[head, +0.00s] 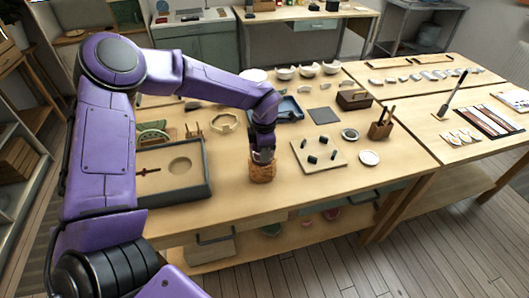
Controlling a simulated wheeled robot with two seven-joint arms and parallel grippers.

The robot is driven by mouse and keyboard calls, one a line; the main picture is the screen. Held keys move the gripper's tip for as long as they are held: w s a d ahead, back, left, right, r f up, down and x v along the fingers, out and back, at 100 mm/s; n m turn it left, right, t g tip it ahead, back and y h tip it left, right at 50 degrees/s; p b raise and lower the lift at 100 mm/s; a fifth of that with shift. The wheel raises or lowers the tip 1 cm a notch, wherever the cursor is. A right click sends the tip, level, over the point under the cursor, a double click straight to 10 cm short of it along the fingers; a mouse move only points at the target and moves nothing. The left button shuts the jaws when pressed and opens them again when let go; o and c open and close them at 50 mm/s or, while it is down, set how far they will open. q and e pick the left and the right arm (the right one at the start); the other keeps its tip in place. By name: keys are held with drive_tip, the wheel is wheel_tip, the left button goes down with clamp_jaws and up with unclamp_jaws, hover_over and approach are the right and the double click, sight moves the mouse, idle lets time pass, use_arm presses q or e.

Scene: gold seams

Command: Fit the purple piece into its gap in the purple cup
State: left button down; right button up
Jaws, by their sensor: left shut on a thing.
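My left gripper (263,157) points straight down over a brown, woven-looking round holder (262,174) near the table's front edge. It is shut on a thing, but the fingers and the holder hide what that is. I cannot make out the purple cup or its gap, and I cannot tell the purple piece apart from the gripper. Whether the gripper touches the holder is too small to tell. My right gripper is not in view.
A square board (337,164) with several small dark things lies right of the holder. A large tray (207,191) with a round recess lies left. A white dish (369,157) and a wooden tool block (381,130) stand farther right. Bare tabletop (285,193) surrounds the holder's front.

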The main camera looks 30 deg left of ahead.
use_arm(q)
drive_tip(key=c, duration=0.6)
unclamp_jaws()
drive_tip(key=shift+r+p, duration=2.95)
drive_tip(key=shift+r, duration=0.1)
drive_tip(key=shift+f, duration=0.1)
